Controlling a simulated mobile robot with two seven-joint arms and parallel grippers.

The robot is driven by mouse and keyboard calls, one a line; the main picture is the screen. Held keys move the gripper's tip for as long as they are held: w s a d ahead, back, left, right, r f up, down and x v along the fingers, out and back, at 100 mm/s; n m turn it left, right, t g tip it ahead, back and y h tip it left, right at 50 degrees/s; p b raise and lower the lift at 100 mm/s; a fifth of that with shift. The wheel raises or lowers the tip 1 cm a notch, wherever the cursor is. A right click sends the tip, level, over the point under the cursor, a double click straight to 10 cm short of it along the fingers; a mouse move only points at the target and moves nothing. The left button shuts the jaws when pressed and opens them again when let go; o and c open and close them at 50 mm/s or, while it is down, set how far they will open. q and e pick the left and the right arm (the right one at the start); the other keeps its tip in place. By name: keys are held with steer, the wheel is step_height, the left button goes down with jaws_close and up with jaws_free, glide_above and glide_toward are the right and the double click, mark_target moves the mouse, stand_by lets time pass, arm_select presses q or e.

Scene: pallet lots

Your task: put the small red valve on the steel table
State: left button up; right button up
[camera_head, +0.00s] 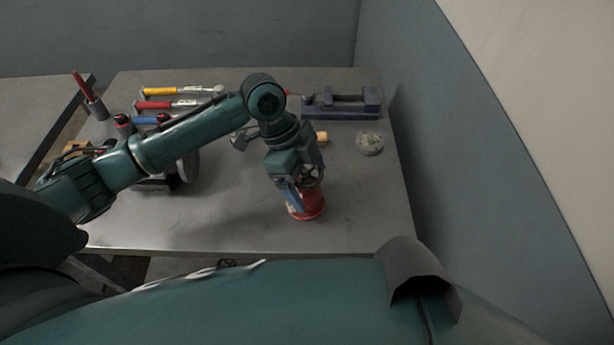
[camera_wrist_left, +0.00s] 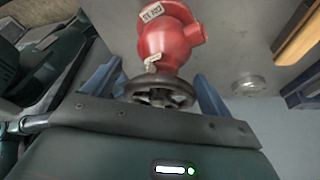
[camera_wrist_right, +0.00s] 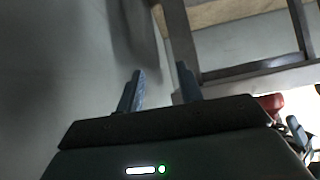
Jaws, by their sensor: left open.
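The small red valve (camera_head: 308,207) stands on the steel table (camera_head: 235,222) near its front right part. In the left wrist view the red valve (camera_wrist_left: 172,42) shows a white label and a dark handwheel (camera_wrist_left: 160,92). My left gripper (camera_head: 297,197) is over the valve and partly hides it. In the left wrist view my left gripper (camera_wrist_left: 155,82) is open, with its blue fingers on either side of the handwheel. My right gripper (camera_wrist_right: 158,88) is open and empty in the right wrist view, away from the valve.
A blue-grey vise (camera_head: 342,104) and a round grey disc (camera_head: 370,143) are at the table's right side. A blue-grey wall (camera_head: 470,190) runs close along the right.

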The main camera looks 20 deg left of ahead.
arm_select(q)
steer(key=shift+r, duration=0.15)
steer(key=v, duration=1.2)
steer(key=shift+b, duration=0.45)
arm_select(e)
steer(key=shift+w+a, duration=0.1)
steer(key=shift+w, duration=0.05)
arm_select(q)
steer(key=shift+w, duration=0.1)
